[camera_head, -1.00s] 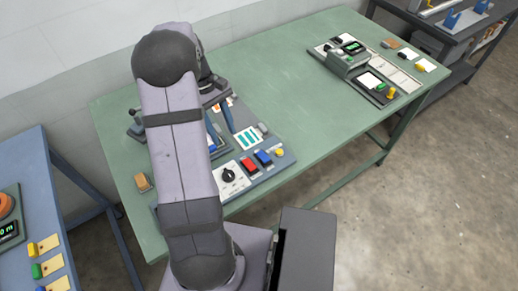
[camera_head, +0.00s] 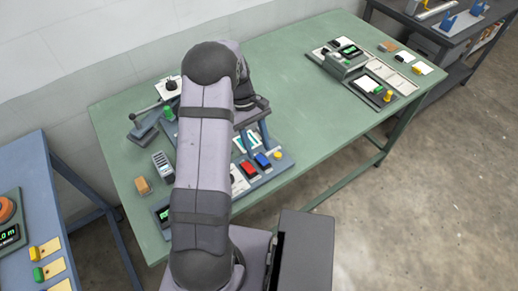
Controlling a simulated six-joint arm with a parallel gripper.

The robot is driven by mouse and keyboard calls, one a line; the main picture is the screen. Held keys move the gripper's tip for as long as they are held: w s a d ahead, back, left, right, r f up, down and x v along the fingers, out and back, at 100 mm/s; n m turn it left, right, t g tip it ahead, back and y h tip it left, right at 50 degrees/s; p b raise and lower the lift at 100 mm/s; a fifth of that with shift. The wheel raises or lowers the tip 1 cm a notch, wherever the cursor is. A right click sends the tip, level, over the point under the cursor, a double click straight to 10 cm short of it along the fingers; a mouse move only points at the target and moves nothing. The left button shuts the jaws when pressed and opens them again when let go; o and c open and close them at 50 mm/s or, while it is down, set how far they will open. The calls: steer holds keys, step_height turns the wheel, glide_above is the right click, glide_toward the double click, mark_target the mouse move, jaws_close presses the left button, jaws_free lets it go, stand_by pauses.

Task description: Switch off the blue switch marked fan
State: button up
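A blue rocker switch (camera_head: 262,160) sits on the grey control panel (camera_head: 284,165) at the front of the green table. Its marking is too small to read, so I cannot confirm the word fan, nor which way it is set. A red switch (camera_head: 249,168) is just left of it and a yellow button (camera_head: 278,154) just right. My gripper (camera_head: 257,147) points down just behind the red and blue switches. Its two blue fingers stand apart with nothing seen between them. I cannot tell whether a finger touches the panel. My arm hides the panel's left part.
Left of my arm are a grey lever device (camera_head: 146,132), a grey block (camera_head: 162,166) and an orange-brown block (camera_head: 143,186). Another device (camera_head: 347,60) stands at the far right. The table's middle (camera_head: 290,90) is clear.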

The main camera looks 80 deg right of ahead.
mark_target(262, 160)
steer(key=shift+p+x, duration=0.3)
steer(key=shift+x, duration=0.95)
steer(key=shift+c, duration=0.3)
jaws_close()
